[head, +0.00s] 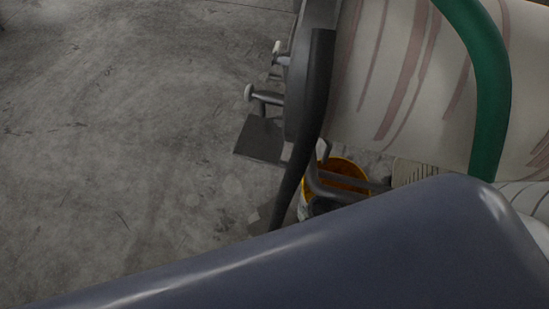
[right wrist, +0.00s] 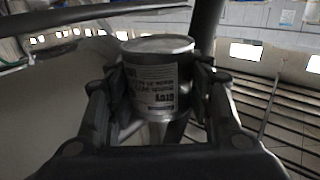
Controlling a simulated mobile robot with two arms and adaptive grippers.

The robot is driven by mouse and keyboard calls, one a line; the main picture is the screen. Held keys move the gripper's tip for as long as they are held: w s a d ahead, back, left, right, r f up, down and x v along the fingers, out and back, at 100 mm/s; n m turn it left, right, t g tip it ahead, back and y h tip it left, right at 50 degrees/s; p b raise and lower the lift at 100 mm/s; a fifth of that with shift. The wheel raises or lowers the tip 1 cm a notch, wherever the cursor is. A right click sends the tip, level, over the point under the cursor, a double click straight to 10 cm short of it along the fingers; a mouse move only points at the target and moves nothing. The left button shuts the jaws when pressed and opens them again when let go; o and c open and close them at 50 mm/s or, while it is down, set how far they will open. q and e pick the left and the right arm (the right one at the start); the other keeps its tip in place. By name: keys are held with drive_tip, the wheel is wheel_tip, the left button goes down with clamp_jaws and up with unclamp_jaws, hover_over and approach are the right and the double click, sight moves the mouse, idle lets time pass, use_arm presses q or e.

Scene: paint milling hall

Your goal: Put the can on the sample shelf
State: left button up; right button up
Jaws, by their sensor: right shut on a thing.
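The can's far side is hidden. I cannot make out the can or the right gripper in the head view. My left gripper is not in view. I cannot identify the sample shelf in either view.
In the head view, a pale drum-like body with reddish streaks (head: 395,75) stands at upper right, crossed by a green hose (head: 490,90). An orange-yellow bucket (head: 345,168) is below it. Bare concrete floor (head: 120,130) lies open on the left. Wrist surroundings are dim.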

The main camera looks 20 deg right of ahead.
drive_tip(key=b+x, duration=0.2)
drive_tip(key=x, duration=1.5)
drive_tip(key=shift+w+b, duration=0.35)
drive_tip(key=shift+w, duration=0.05)
drive_tip(key=shift+s+f+b, duration=0.1)
drive_tip(key=shift+f+b, duration=0.4)
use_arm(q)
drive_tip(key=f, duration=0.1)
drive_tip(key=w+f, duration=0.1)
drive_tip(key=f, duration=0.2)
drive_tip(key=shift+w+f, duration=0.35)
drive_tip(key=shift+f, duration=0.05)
use_arm(e)
drive_tip(key=shift+s+r, duration=0.1)
drive_tip(key=shift+r, duration=0.05)
drive_tip(key=o, duration=1.1)
